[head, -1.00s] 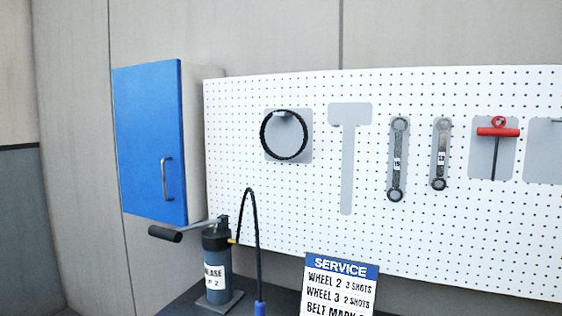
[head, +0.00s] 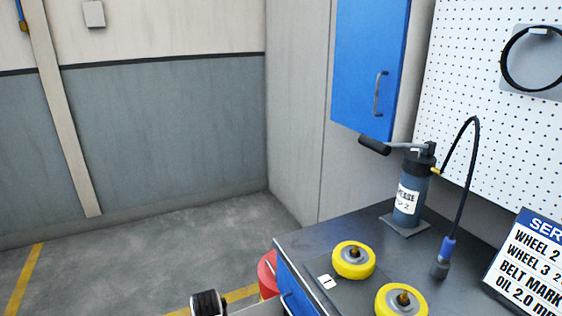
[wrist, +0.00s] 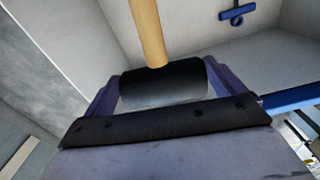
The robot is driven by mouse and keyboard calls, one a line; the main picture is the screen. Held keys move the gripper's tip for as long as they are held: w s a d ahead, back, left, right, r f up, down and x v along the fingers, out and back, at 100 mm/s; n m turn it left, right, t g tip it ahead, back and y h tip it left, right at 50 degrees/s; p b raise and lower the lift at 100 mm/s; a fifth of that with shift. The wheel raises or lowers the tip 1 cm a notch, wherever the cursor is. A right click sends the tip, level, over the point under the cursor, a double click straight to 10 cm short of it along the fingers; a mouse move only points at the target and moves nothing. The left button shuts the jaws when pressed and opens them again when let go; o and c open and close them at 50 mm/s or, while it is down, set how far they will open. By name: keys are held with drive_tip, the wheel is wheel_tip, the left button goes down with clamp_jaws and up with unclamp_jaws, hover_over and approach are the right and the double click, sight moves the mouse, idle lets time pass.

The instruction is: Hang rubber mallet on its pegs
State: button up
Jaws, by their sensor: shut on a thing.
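In the wrist view, my gripper (wrist: 162,75) is shut on the rubber mallet (wrist: 166,88). Its purple fingers sit at the two ends of the black head. The pale wooden handle (wrist: 150,30) points away from the gripper, out of the top of that view. The white pegboard (head: 460,110) shows only in part at the right of the head view. The grey mallet-shaped patch on it is out of view now. I cannot clearly make out the gripper in the head view.
A blue cabinet (head: 365,60) and a grease pump (head: 408,195) stand by the pegboard. Yellow wheels (head: 353,260) and a service sign (head: 520,265) are on the dark bench (head: 330,232). A red round object (head: 268,272) is beside it. Open floor (head: 150,240) lies left.

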drive_tip(key=d+f+m, duration=0.1)
drive_tip(key=d+m, duration=0.1)
drive_tip(key=m, duration=0.1)
drive_tip(key=w+d+f+m+b, duration=0.1)
drive_tip(key=d+f+m, duration=0.1)
drive_tip(key=m, duration=0.1)
drive_tip(key=d+f+m+b, duration=0.1)
drive_tip(key=d+f+m, duration=0.1)
drive_tip(key=m, duration=0.2)
drive_tip(key=shift+w+d, duration=0.35)
drive_tip(key=shift+w, duration=0.05)
drive_tip(key=d+f+m+b, duration=0.3)
drive_tip(key=d+f+m, duration=0.2)
drive_tip(key=m, duration=0.6)
drive_tip(key=shift+w+d, duration=0.35)
drive_tip(key=shift+d, duration=0.9)
